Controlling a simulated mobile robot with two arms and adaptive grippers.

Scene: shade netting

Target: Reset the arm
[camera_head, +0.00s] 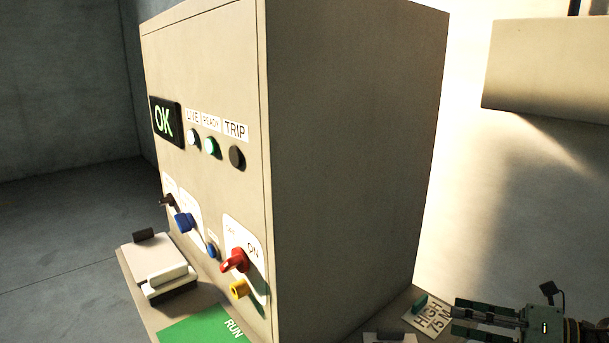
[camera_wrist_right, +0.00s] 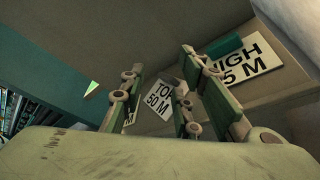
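My right gripper (camera_head: 456,316) is at the lower right of the head view, to the right of the grey cabinet. Its fingers are spread apart and point left, towards a white sign reading HIGH (camera_head: 429,316) with a small green piece (camera_head: 420,302) at its edge. In the right wrist view the fingers of my right gripper (camera_wrist_right: 160,80) stand apart with nothing seen between them. Beyond them are the TOP 50 M sign (camera_wrist_right: 158,100), the HIGH sign (camera_wrist_right: 250,62) and the green piece (camera_wrist_right: 222,46). My left gripper is not in view.
The tall cabinet (camera_head: 355,150) fills the middle, with a lit OK display (camera_head: 164,122), a red switch (camera_head: 235,261), blue knob (camera_head: 185,222) and yellow knob (camera_head: 239,289). A green RUN panel (camera_head: 205,326) lies before it. Open floor (camera_head: 530,190) is at the right.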

